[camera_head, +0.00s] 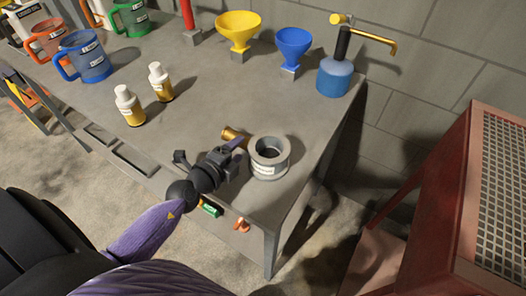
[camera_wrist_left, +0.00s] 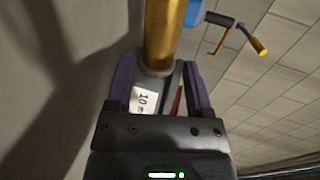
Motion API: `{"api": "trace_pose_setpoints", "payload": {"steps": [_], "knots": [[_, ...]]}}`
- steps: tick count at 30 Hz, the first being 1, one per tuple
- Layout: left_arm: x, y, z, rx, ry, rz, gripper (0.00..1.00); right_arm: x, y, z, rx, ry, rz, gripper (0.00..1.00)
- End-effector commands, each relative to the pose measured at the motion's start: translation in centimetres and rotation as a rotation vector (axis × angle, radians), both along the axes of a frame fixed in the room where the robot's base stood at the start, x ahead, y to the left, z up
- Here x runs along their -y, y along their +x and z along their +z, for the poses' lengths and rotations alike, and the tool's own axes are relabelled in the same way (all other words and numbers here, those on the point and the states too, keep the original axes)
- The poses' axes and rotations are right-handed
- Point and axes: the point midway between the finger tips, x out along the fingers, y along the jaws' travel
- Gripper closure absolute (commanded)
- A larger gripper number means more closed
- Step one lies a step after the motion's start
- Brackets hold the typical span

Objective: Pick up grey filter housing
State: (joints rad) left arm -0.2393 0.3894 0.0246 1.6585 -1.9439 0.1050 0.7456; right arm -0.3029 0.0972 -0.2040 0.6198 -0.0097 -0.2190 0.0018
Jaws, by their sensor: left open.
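A grey spool-shaped housing (camera_head: 268,158), with a round opening and a white label, stands near the table's right front corner. My left gripper (camera_head: 236,146) is open just left of it. In the left wrist view the gold cylinder (camera_wrist_left: 164,35) is ahead of my left gripper (camera_wrist_left: 160,88). A grey part with a white label (camera_wrist_left: 145,100) shows between the fingers; I cannot tell whether they touch it. My right gripper is not in view.
A blue pump bottle (camera_head: 334,77) and yellow (camera_head: 239,30) and blue (camera_head: 293,46) funnels stand behind. Two white-capped bottles (camera_head: 129,106) and several mugs are to the left. A red mesh-topped unit (camera_head: 470,190) stands off the table's right side. The table's middle is clear.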

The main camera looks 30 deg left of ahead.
Motion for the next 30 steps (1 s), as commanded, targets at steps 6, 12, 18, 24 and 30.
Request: {"api": "trace_pose_setpoints", "payload": {"steps": [6, 12, 18, 24, 30], "knots": [[0.4, 3.6, -1.3, 0.001, 0.000, 0.001, 0.34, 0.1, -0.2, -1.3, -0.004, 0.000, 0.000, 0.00], [0.5, 3.8, -1.1, 0.000, -0.001, 0.000, 0.34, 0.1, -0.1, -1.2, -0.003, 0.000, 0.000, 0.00], [0.4, 3.8, -1.1, 0.001, -0.001, 0.001, 0.70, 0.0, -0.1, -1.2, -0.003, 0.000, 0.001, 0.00], [0.4, 3.8, -1.1, 0.001, -0.001, 0.001, 1.00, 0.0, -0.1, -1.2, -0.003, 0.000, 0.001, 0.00], [0.4, 3.8, -1.1, 0.001, -0.001, 0.001, 1.00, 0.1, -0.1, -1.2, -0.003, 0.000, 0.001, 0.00]]}}
